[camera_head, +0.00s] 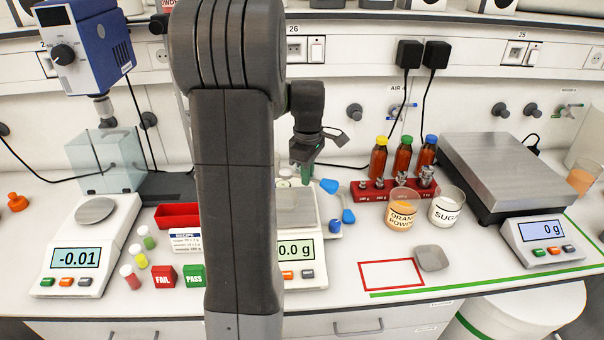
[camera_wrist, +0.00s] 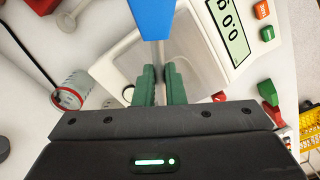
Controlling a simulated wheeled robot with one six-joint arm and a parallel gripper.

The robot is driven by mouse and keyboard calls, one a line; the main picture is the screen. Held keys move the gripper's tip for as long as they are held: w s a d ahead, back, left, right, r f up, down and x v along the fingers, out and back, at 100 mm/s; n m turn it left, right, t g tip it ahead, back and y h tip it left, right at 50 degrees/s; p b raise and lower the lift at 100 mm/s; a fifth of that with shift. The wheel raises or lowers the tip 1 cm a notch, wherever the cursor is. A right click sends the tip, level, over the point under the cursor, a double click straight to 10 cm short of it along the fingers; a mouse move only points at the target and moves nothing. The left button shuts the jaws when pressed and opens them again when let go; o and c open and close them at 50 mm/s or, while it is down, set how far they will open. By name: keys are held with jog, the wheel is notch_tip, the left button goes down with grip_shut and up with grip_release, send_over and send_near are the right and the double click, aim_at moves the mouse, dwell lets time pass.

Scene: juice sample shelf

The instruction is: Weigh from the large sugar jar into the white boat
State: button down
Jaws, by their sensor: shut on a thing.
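The sugar jar (camera_head: 447,207) is a clear jar of white powder on the bench, right of the orange powder jar (camera_head: 401,212). My gripper (camera_head: 306,174), with green fingers, is over the back of the middle balance (camera_head: 306,274), left of the jars. It is shut on a blue-ended tool (camera_head: 329,186), seemingly a scoop or spatula. In the wrist view the blue end (camera_wrist: 152,18) reaches out beyond my fingers (camera_wrist: 158,84), above the balance pan (camera_wrist: 195,65). The balance reads about 0.0 g. I cannot make out a white boat; my arm hides part of the balance.
Other blue-ended tools (camera_head: 348,216) stand just right of the balance. A red weight rack (camera_head: 375,194) and brown bottles (camera_head: 403,155) stand behind the jars. A grey rounded piece (camera_head: 432,258) lies beside a red-outlined rectangle (camera_head: 391,275). A large scale (camera_head: 505,170) is at right.

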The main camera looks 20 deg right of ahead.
jog(key=shift+a+f+b, duration=0.2)
jog(key=shift+b, duration=0.15)
jog(key=f+t+h+b, duration=0.1)
jog(key=b, duration=0.4)
jog(key=shift+s+f, duration=0.1)
jog(key=shift+f, duration=0.05)
jog(key=shift+f+t+h+b, duration=0.3)
jog(key=shift+t+b, duration=0.1)
jog(key=shift+b, duration=0.8)
jog(key=shift+t+h+b, duration=0.3)
jog(key=shift+b, duration=0.9)
jog(key=shift+s+a+b, duration=0.1)
jog(key=shift+b, duration=0.4)
jog(key=shift+s+a+r+t+h+b, duration=0.1)
jog(key=shift+t+h+b, duration=0.4)
jog(key=shift+b, duration=0.65)
jog(key=shift+b, duration=0.35)
jog(key=shift+r+t+h+b, duration=0.25)
jog(key=shift+t+h+b, duration=0.25)
jog(key=shift+b, duration=0.6)
jog(key=shift+s+r, duration=0.1)
jog(key=shift+r, duration=0.2)
